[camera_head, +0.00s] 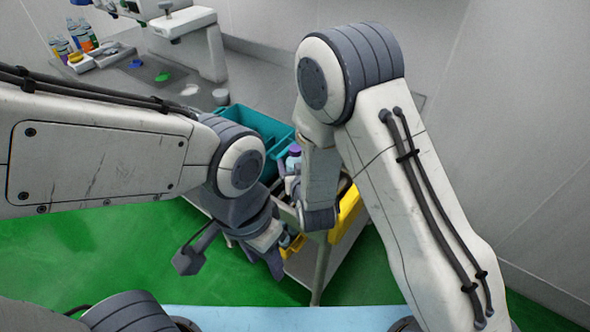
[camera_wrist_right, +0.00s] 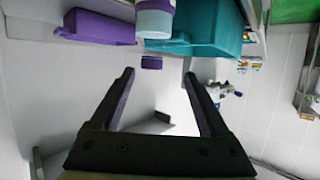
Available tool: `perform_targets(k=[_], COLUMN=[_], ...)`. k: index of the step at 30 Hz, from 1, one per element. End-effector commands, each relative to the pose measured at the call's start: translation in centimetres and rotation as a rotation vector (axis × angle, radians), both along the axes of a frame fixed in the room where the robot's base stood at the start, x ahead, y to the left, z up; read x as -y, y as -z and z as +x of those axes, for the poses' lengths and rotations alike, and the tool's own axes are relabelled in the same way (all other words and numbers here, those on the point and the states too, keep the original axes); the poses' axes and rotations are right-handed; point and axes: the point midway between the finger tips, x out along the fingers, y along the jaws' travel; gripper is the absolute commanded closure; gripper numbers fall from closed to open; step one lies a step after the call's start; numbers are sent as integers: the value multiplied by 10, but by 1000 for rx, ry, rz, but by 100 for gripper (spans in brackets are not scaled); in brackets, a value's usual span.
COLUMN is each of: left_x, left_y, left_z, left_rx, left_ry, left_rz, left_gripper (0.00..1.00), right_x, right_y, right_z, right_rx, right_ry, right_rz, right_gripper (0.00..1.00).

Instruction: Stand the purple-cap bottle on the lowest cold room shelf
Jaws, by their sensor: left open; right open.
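The purple-cap bottle (camera_head: 294,160) stands upright on the cart, just right of the teal crate, with its lower part hidden by my right arm. In the right wrist view a pale bottle (camera_wrist_right: 155,20) is cut off by the top edge, and I cannot tell if it is the same one. My right gripper (camera_wrist_right: 159,74) is open with nothing between its fingers; in the head view it is mostly hidden behind its own wrist, close to the bottle. My left gripper (camera_head: 278,262) is low by the cart's near side, its fingers partly hidden. No cold room shelf is identifiable.
A teal crate (camera_head: 262,125) sits on the cart (camera_head: 305,268), with a yellow tray (camera_head: 346,212) at its right. A grey bench (camera_head: 150,85) at the back left holds several bottles (camera_head: 82,36) and coloured caps. A purple bin (camera_wrist_right: 97,27) shows in the wrist view. Green floor is open at left.

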Motion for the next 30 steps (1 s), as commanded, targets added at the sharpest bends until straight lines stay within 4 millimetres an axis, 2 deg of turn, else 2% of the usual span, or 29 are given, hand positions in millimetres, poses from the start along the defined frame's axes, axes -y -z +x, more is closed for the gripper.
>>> perform_targets(k=[4,12,17,25,30], left_x=[0,0,0,0,0], left_y=[-2,-16,-19,-44,-47], left_z=[0,0,0,0,0], left_rx=[0,0,0,0,0], left_ry=[0,-1,-1,-2,-2], left_rz=[0,0,0,0,0], left_gripper=[50,50,50,50,50], right_x=[7,2,0,-1,-4], right_y=[2,12,15,20,28], right_z=[8,45,56,88,102], right_rx=[59,68,68,67,67], right_ry=[20,21,20,21,19], right_rz=[-4,-2,-4,-3,-3], right_gripper=[21,21,21,21,21])
